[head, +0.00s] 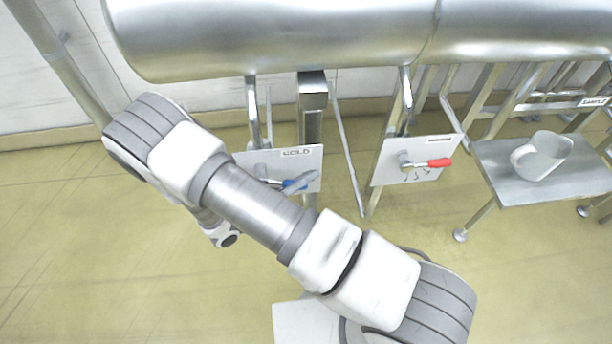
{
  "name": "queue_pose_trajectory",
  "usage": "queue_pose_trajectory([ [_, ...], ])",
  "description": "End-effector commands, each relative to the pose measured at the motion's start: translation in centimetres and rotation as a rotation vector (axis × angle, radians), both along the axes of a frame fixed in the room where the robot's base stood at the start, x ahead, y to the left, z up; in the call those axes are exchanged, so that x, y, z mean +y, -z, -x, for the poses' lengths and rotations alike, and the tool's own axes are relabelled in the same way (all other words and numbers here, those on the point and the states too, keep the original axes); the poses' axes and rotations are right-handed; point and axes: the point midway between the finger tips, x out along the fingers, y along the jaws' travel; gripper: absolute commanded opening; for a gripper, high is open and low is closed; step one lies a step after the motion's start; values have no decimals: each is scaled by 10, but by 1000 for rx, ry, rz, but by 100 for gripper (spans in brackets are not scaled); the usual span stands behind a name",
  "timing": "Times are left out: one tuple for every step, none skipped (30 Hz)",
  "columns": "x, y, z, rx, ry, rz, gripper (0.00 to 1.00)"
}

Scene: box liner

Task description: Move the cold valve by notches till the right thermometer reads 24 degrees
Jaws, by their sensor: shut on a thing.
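The cold valve's blue lever (293,186) is on a white panel marked COLD (302,153), under the big steel pipe. It points right and slightly down from its grey hub. My gripper (303,181) is mostly hidden behind my own arm; a grey fingertip shows against the lever, and it is shut on it. My arm covers the lower left of the panel, so the notch marks there cannot be read. No thermometer face is in view, so no reading shows.
A second panel (417,172) to the right carries a red lever (440,162). A steel side table (560,185) at the right holds a white jug-like cup (541,156). The large pipe (280,38) spans the top. Open floor (90,250) lies at the left.

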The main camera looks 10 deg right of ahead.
Motion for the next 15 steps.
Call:
queue_pose_trajectory([
  [0,0,0,0,-1,-1,0],
  [0,0,0,0,-1,-1,0],
  [0,0,0,0,-1,-1,0],
  [1,0,0,0,-1,-5,0],
  [1,1,0,0,0,-13,0],
  [1,2,0,0,-1,-29,0],
  [2,3,0,-1,-1,-48,0],
  [3,5,0,-2,-1,-73,0],
  [5,9,0,-3,0,-112,0],
  [6,12,0,-5,-1,-143,0],
  [7,15,0,-5,0,-175,0],
  [9,19,0,-7,1,-216,0],
  [11,22,0,-7,0,-245,0],
  [12,24,0,-9,0,-273,0],
  [15,28,-1,-10,-1,-305,0],
])
